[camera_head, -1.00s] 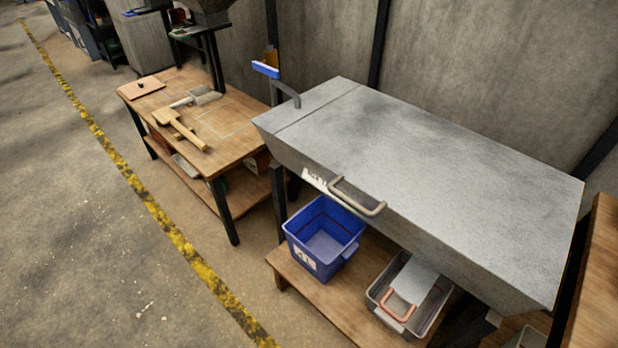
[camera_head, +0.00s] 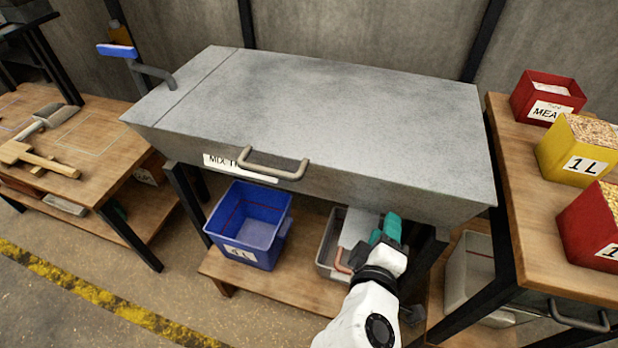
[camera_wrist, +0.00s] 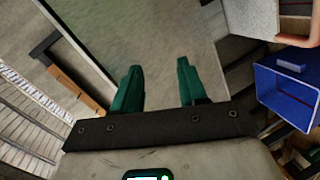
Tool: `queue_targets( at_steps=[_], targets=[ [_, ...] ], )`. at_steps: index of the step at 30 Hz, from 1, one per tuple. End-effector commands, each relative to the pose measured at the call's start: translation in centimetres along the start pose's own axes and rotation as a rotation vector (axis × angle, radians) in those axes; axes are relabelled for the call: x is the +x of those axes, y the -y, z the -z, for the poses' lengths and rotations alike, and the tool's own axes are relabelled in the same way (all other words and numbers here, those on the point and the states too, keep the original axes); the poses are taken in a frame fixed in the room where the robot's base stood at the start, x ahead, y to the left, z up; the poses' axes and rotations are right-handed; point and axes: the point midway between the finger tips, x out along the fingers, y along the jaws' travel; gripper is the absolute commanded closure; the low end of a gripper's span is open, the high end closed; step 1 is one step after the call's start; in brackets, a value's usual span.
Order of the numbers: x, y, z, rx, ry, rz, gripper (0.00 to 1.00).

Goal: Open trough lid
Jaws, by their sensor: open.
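The grey metal trough (camera_head: 190,140) stands in the middle of the body camera view, with its flat lid (camera_head: 330,100) shut over the top. A bent metal handle (camera_head: 274,166) sticks out at the front edge, beside a partly hidden white label (camera_head: 222,163). My gripper (camera_head: 388,232) is below the trough's front right part, to the right of the handle and apart from it. In the wrist view my gripper (camera_wrist: 160,85) shows two green fingers spread apart with nothing between them.
A blue bin (camera_head: 247,225) and a grey tub (camera_head: 330,245) stand on the shelf under the trough. A wooden table (camera_head: 530,220) with red and yellow boxes is at the right. A workbench (camera_head: 95,150) with wooden tools is at the left. Floor in front is clear.

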Motion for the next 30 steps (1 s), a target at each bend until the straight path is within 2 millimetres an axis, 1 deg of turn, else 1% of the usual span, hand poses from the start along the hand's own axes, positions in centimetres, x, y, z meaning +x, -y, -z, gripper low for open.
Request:
queue_targets(
  at_steps=[1,2,3,6,9,12,14,16,20,27,30],
  targets=[
    [-0.8,1.3,4.0,-0.077,-0.107,-0.069,0.58],
    [-1.6,1.5,6.1,-0.119,-0.163,-0.111,0.58],
    [-2.7,1.8,8.8,-0.174,-0.231,-0.163,0.58],
    [-5.6,2.8,14.1,-0.286,-0.371,-0.268,0.58],
    [-7.9,3.5,17.2,-0.358,-0.459,-0.337,0.58],
    [-9.0,3.8,18.8,-0.391,-0.499,-0.37,0.58],
    [-9.0,3.7,19.2,-0.399,-0.507,-0.377,0.58],
    [-8.6,3.5,19.6,-0.4,-0.506,-0.378,0.58],
    [-6.9,2.9,20.6,-0.397,-0.504,-0.377,0.58],
    [-3.3,1.8,22.8,-0.396,-0.502,-0.376,0.58],
    [-2.1,1.5,23.6,-0.395,-0.502,-0.376,0.58]
  ],
)
